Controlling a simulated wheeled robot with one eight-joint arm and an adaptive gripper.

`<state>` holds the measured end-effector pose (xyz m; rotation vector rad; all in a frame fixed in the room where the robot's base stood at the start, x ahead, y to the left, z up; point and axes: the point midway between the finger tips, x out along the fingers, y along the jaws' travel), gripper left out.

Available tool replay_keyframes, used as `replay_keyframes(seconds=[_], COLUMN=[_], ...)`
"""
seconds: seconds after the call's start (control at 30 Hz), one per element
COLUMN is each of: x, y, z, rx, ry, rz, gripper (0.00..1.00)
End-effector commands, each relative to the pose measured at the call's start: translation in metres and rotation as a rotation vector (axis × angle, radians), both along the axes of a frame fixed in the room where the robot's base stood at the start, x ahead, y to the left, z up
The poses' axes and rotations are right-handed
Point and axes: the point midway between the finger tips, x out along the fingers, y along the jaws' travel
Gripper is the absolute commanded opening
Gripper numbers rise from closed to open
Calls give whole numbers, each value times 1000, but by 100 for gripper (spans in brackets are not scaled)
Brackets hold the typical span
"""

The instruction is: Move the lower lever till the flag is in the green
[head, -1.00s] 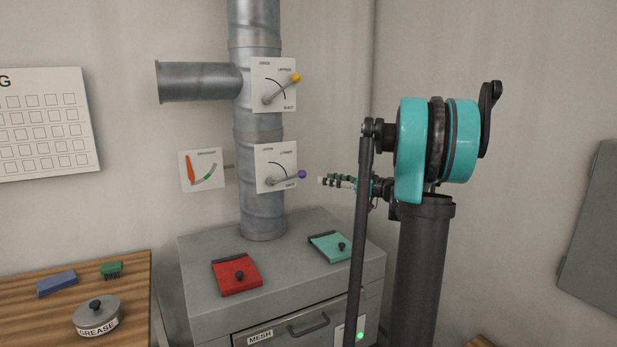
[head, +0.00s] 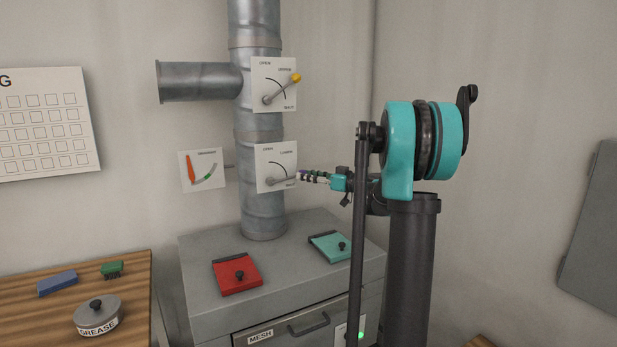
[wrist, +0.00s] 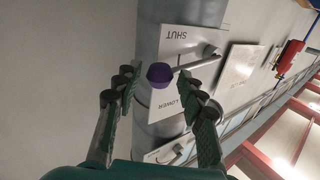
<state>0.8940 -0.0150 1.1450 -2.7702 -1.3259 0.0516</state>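The lower lever (head: 283,181) is a grey arm on a white plate (head: 263,158) marked OPEN and SHUT. My gripper (head: 301,177) is at the knob. In the wrist view my gripper (wrist: 160,82) is open, with one finger on each side of the knob and visible gaps. The gauge (head: 211,158) left of the pipe has a red flag (head: 191,168) at its left end, away from the green band (head: 208,176).
The upper lever (head: 282,88), with a yellow knob, is above on the same pipe (head: 262,215). A grey cabinet (head: 205,275) below carries red (head: 238,275) and teal (head: 328,246) flaps. The space right of the lower plate holds my arm.

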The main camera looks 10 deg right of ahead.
Motion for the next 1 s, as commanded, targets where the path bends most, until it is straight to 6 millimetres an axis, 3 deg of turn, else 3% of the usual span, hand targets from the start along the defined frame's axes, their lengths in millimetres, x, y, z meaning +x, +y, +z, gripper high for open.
replay_keyframes(seconds=[0.03, 0.3, 0.67, 1.0], x=[0, 0, 0, -2], y=[0, 0, 0, 5], z=[0, 0, 2, 25], rx=[0, 0, -14, -177], ry=[0, 0, -4, -57], rz=[0, 0, 0, 0], gripper=[30, 0, 0, 0])
